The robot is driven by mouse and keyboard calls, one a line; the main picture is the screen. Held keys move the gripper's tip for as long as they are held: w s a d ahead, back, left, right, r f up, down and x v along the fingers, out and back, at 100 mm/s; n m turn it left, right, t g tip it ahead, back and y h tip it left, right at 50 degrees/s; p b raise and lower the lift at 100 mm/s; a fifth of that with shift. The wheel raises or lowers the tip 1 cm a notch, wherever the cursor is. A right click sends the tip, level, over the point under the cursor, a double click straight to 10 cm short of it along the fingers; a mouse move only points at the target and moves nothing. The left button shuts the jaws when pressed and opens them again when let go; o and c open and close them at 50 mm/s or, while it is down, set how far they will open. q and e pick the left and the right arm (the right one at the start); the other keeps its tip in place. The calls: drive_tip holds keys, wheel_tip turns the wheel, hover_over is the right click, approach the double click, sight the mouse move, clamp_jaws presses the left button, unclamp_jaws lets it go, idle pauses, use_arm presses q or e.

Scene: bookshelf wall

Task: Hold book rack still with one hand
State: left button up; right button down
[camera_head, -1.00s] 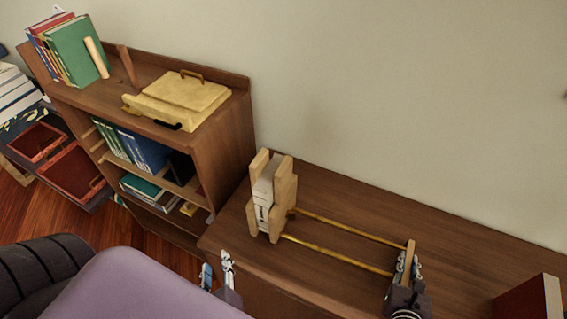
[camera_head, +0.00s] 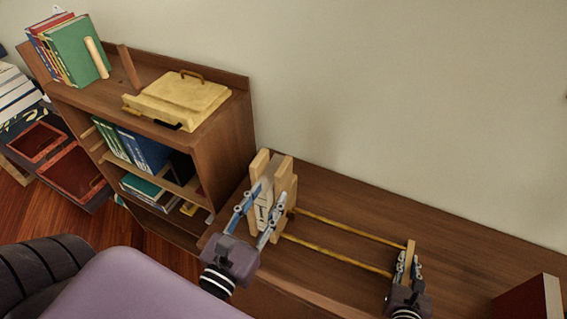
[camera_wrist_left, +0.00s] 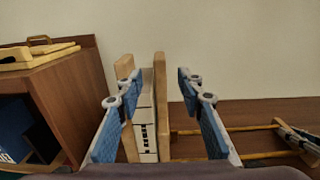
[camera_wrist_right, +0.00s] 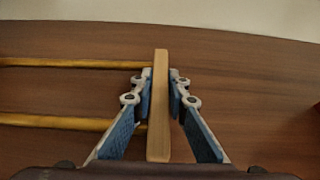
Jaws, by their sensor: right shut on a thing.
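The book rack (camera_head: 337,224) stands on the brown wooden surface, with two yellow rods joining a wooden upright at its right end to paired wooden uprights at its left end. Light books (camera_wrist_left: 147,130) stand between the left uprights. My right gripper (camera_wrist_right: 161,88) is shut on the rack's right end upright (camera_wrist_right: 161,105); in the head view it is at the lower right (camera_head: 408,268). My left gripper (camera_head: 264,208) is open in front of the left end, its fingers on either side of the books and uprights in the left wrist view (camera_wrist_left: 188,90).
A brown bookshelf (camera_head: 222,130) stands to the left, with a yellow case (camera_head: 182,98) and several upright books (camera_head: 75,50) on top. The surface behind the rack is bare up to the wall.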

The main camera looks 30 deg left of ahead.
sight(283, 170)
use_arm(q)
drive_tip(key=shift+w+a, duration=0.2)
drive_tip(key=shift+w, duration=4.4)
clamp_jaws()
